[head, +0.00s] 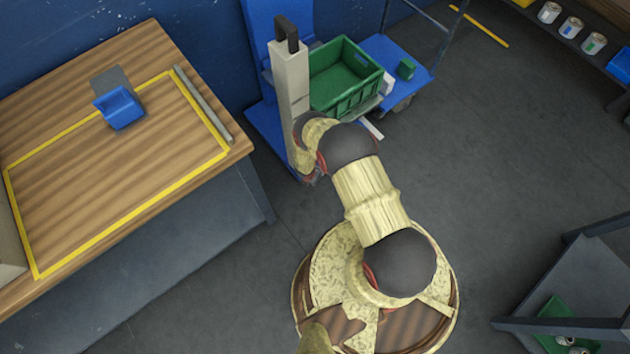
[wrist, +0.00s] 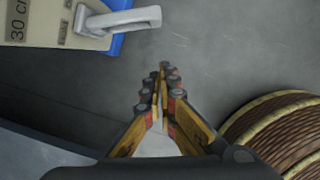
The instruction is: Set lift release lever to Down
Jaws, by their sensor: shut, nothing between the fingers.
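The release lever (wrist: 122,20) is a pale grey handle at the top of the wrist view. It is mounted on a beige panel (wrist: 45,25) with dark lettering that includes "30 cm", and its free end points right. My gripper (wrist: 165,75) is shut and empty, with its fingertips below and to the right of the lever, apart from it. In the head view the beige lift column (head: 290,85) stands upright with a dark handle on top. My arm covers its lower part there, and my fingers are hidden. I cannot make out the lever clearly in the head view.
A green crate (head: 345,95) sits beside the column, with a blue cart (head: 415,60) behind it. A wooden bench (head: 110,190) with a blue bin (head: 122,108) is at left. Grey floor (head: 500,180) is open to the right.

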